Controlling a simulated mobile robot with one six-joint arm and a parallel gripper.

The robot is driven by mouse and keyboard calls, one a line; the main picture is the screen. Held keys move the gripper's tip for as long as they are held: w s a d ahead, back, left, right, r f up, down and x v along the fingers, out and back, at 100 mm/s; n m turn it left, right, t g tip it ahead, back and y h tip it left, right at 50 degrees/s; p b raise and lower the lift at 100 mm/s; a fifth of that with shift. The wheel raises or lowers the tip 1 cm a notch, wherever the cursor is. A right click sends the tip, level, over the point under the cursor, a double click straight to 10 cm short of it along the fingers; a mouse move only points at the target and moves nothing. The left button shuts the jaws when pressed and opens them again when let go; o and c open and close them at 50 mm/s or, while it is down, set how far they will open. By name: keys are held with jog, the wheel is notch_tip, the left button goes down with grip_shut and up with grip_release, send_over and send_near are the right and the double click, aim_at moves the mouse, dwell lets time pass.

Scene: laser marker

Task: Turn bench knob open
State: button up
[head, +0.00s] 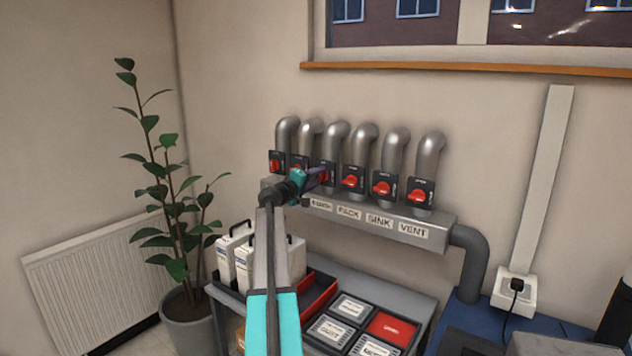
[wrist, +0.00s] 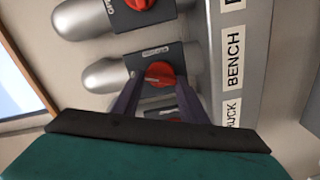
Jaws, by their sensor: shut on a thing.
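The bench knob (wrist: 160,73) is a red knob on a dark plate, in line with the white BENCH label (wrist: 235,62) in the wrist view. My gripper (wrist: 159,82) is shut on it, with one dark purple finger on each side. In the head view my gripper (head: 319,176) is at the third pipe from the left, and it and the arm hide most of that knob. A pale mark shows on the knob face, but I cannot tell its exact setting.
Other red knobs (head: 382,187) sit close on both sides, each below a grey bent pipe (head: 430,155). The grey duct (head: 445,232) carries the labels. Below stands a grey cart (head: 415,300) with white canisters (head: 245,262) and trays. A potted plant (head: 185,320) is at left.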

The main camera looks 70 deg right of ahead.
jog(key=shift+w+r+n, duration=0.1)
jog(key=shift+r+n, duration=0.05)
jog(key=shift+n, duration=2.15)
jog(key=shift+d, duration=0.1)
jog(key=o, duration=1)
jog(key=shift+o, duration=0.2)
jog(key=shift+f, duration=0.25)
jog(key=b+v, duration=0.2)
jog(key=v, duration=1.2)
